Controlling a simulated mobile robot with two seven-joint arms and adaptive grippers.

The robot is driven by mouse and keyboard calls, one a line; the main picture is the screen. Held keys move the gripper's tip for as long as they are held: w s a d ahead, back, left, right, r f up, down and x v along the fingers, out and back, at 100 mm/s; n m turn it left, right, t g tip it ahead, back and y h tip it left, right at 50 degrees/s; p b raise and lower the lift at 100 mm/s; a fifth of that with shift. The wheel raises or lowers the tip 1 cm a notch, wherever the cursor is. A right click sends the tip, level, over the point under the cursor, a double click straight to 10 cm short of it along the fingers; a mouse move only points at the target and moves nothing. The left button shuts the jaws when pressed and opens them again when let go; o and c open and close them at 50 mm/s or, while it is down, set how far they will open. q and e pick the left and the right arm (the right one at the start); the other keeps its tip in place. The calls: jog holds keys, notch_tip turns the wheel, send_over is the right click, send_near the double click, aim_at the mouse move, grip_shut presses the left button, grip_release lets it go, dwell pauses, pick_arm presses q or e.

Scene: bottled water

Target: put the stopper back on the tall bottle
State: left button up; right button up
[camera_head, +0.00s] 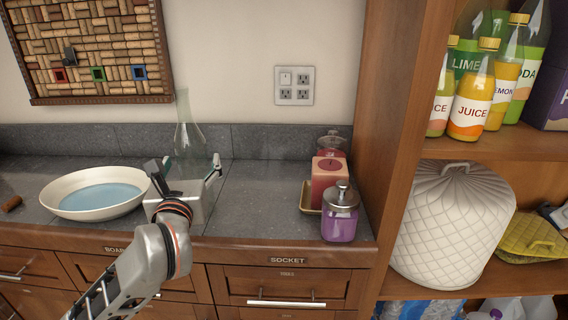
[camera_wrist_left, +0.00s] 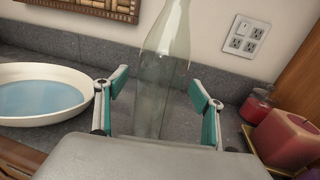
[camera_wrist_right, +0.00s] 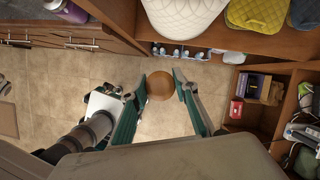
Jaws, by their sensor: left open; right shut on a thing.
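The tall bottle (camera_head: 188,135) is clear glass and stands upright on the grey counter, near the back wall. It also shows in the left wrist view (camera_wrist_left: 166,55), where its top is cut off. No stopper shows in its mouth. My left gripper (camera_head: 187,170) is open, with one finger on either side of the bottle's lower part and visible gaps. My right gripper (camera_wrist_right: 160,88) is shut on a round brown stopper (camera_wrist_right: 161,84) held between its fingertips, above the floor. The right gripper is out of the head view.
A white bowl (camera_head: 62,205) with a blue inside stands left of the bottle. A brown cork-like piece (camera_head: 12,203) lies at the far left. A pink candle (camera_head: 329,181) and a purple jar (camera_head: 340,218) stand right. A wooden shelf (camera_head: 535,148) rises at the right.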

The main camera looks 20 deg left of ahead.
aim_at(180, 87)
pick_arm(q)
jog(key=shift+x, duration=1.25)
pick_arm(e)
jog(key=shift+w+f, duration=0.1)
jog(key=shift+f, duration=0.15)
pick_arm(q)
jog(key=shift+c, duration=0.3)
jog(key=c, duration=1.6)
jog(key=shift+o, duration=0.2)
jog(key=shift+r, duration=0.1)
